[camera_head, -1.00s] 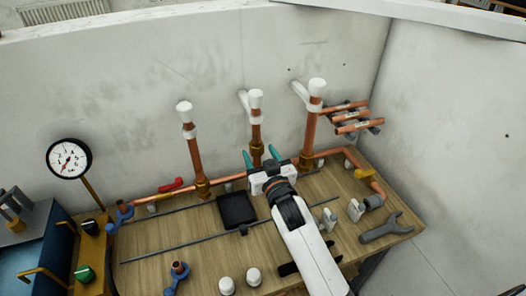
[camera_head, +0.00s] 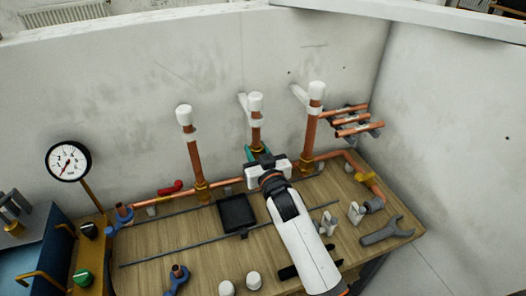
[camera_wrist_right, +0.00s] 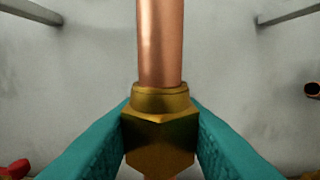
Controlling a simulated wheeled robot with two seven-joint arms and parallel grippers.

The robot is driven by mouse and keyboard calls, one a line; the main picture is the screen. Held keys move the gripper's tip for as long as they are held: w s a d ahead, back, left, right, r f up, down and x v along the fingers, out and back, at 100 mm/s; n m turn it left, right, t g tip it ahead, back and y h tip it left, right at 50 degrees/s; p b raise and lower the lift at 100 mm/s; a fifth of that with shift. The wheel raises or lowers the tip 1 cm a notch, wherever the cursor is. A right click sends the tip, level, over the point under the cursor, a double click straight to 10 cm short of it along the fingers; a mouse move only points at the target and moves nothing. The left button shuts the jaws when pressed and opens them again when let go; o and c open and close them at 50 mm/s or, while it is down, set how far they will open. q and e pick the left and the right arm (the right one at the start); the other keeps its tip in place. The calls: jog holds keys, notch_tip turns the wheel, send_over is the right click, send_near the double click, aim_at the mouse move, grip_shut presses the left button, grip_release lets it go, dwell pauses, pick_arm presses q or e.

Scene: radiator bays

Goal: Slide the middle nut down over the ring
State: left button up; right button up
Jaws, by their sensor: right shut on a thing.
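The middle upright copper pipe (camera_head: 256,133) rises in front of the wall with a white cap (camera_head: 256,102) on top. The brass middle nut (camera_wrist_right: 160,140) is around this pipe and fills the lower middle of the right wrist view, with a rounded collar at its upper end. My right gripper (camera_head: 256,154) has its teal fingers on both sides of the nut, shut on it. In the head view the nut is mostly hidden by this gripper. I cannot make out the ring in either view. My left gripper is not in view.
Similar capped pipes stand at left (camera_head: 195,157) and right (camera_head: 311,128), with brass nuts low on them. The wooden bench (camera_head: 205,240) carries a black tray (camera_head: 236,213), a grey wrench (camera_head: 388,232) and white caps. A pressure gauge (camera_head: 68,161) stands left; walls close the back and right.

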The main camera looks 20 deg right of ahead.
jog(key=shift+f+b, duration=3)
jog(key=shift+f, duration=1.3)
jog(key=o, duration=0.4)
jog(key=shift+f, duration=0.1)
jog(key=o, duration=0.5)
jog(key=s+p, duration=0.3)
jog(key=s, duration=0.4)
jog(key=shift+d, duration=0.15)
